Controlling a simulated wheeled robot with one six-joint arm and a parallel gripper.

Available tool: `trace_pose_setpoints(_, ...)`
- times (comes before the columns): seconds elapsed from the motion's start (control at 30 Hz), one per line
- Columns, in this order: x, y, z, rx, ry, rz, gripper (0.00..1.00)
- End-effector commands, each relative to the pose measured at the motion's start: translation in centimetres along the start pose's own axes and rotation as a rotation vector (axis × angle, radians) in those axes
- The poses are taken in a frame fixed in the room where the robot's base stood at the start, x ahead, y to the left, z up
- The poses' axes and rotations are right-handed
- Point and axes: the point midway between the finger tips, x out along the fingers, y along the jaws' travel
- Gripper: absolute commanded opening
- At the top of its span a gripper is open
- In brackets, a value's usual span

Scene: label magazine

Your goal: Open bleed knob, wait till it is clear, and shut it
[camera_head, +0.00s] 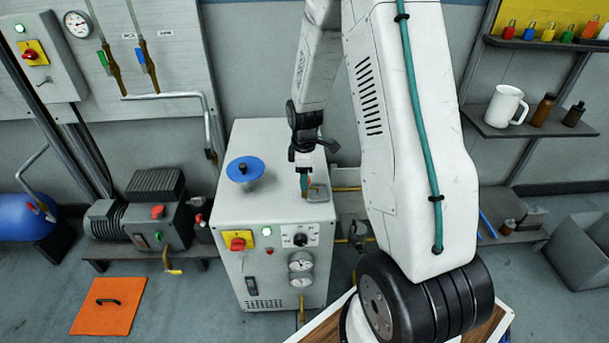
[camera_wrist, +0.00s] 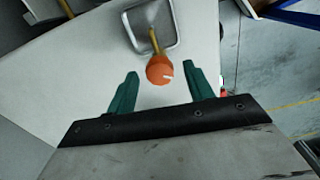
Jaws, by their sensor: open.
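The bleed knob (camera_wrist: 160,70) is orange with a white mark and sits on a thin brass stem in the wrist view. It lies just beyond and between my gripper's two green fingertips (camera_wrist: 160,80). My gripper (camera_head: 304,184) is open and touches nothing that I can make out. In the head view it is above the right part of the white cabinet's top (camera_head: 225,208), and the knob cannot be clearly told there.
A blue round handwheel (camera_head: 245,168) stands on the cabinet top left of my gripper. The cabinet front carries a red switch on yellow (camera_head: 238,241), a black selector (camera_head: 300,240) and two gauges (camera_head: 301,266). An orange mat (camera_head: 108,306) lies on the floor at left.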

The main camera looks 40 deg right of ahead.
Motion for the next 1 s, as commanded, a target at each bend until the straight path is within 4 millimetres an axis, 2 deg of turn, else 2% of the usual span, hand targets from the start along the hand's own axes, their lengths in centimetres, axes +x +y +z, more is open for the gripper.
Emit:
trace_pose_setpoints(0.23,0.15,0.00,-0.01,0.000,0.000,0.000,0.52)
trace_pose_setpoints(0.27,0.14,0.00,-0.01,0.000,0.000,0.000,0.49)
trace_pose_setpoints(0.4,0.14,0.00,-0.01,0.000,0.000,0.000,0.10)
trace_pose_setpoints(0.43,0.13,0.00,-0.01,0.000,0.000,0.000,0.07)
trace_pose_setpoints(0.77,0.12,0.01,0.01,0.033,0.000,0.000,0.07)
trace_pose_setpoints(1.0,0.12,0.04,0.02,0.162,0.000,0.000,0.07)
